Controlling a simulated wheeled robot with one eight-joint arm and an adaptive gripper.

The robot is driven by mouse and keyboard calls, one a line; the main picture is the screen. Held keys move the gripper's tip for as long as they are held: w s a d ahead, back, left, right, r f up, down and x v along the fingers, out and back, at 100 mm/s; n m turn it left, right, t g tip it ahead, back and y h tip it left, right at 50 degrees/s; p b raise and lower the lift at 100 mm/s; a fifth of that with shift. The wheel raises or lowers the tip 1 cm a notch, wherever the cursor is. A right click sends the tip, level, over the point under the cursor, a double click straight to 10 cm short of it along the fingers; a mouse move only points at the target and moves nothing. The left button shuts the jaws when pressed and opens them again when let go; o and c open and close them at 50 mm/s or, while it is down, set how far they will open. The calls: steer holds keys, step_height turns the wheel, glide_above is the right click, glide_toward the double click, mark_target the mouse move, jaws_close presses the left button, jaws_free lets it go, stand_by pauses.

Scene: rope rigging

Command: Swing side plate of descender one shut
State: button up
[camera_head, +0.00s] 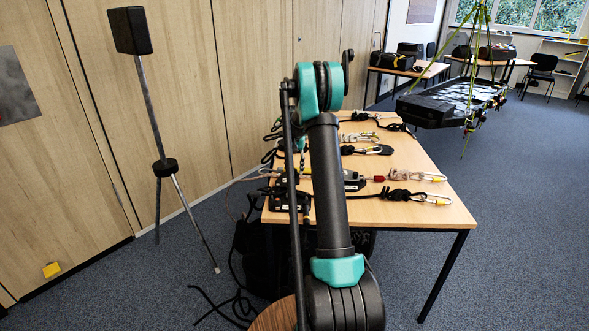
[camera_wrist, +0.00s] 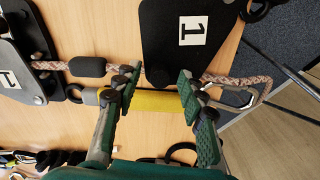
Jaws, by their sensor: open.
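In the wrist view my gripper (camera_wrist: 160,92) is open, its two green-padded fingers apart on either side of a yellow sleeve (camera_wrist: 160,104). I cannot tell whether they touch it. A black device marked 1 (camera_wrist: 20,62), with pins and a rope running out of it, is cut off at the left edge. A larger black plate marked 1 (camera_wrist: 165,45) lies beyond the fingers at top centre. I cannot tell whether a side plate is open. In the head view my arm hides the gripper and part of the table's gear.
A speckled rope and metal carabiner (camera_wrist: 236,97) lie right of the fingers. The wooden table (camera_head: 440,212) holds several ropes and carabiners. A stand on legs (camera_head: 160,165) is at left. A black stretcher (camera_head: 440,108) hangs from green straps beyond the table.

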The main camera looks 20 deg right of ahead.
jaws_close()
stand_by(0.4)
steer(key=shift+s+d+m, duration=0.55)
steer(key=shift+s+m, duration=0.35)
steer(key=shift+m, duration=0.2)
steer(key=s+m, duration=0.6)
steer(key=shift+d, duration=0.35)
steer(key=s+m, duration=0.1)
steer(key=m, duration=0.1)
steer(key=s+a+m, duration=0.1)
steer(key=s+m, duration=0.1)
steer(key=s+a+m, duration=0.1)
steer(key=shift+s+m, duration=0.35)
steer(key=shift+m, duration=0.05)
steer(key=shift+s+a+m, duration=0.75)
steer(key=shift+s+m, duration=0.1)
steer(key=shift+m, duration=0.35)
steer(key=shift+s+a+m, duration=0.4)
steer(key=shift+a+m, duration=0.2)
steer(key=shift+m, duration=0.15)
steer(key=shift+s+a+m, duration=0.35)
steer(key=shift+a+m, duration=0.2)
steer(key=shift+m, duration=0.2)
